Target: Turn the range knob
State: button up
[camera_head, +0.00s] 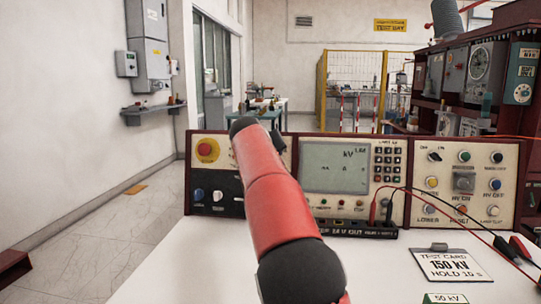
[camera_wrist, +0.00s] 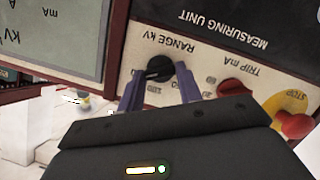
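The black range knob (camera_wrist: 160,68) sits on the cream panel under the printed "RANGE kV" label, which appears upside down in the wrist view. My gripper (camera_wrist: 159,76) has its two purple-grey fingers spread, one on each side of the knob. The fingertips reach the knob's sides with only slight gaps, and I cannot tell whether they touch it. In the head view my red arm covers the knob and the gripper. The panel's display (camera_head: 336,167) shows "kV" and a small reading.
A red stop button (camera_wrist: 297,125) on a yellow plate and a "TRIP mA" scale lie beside the knob. The white table (camera_head: 180,262) holds a test card (camera_head: 450,264) and red and black leads at right. The panel of switches (camera_head: 464,184) stands right of the display.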

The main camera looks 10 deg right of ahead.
jog(key=o, duration=0.4)
jog(key=shift+b+v, duration=0.8)
jog(key=shift+v, duration=3.05)
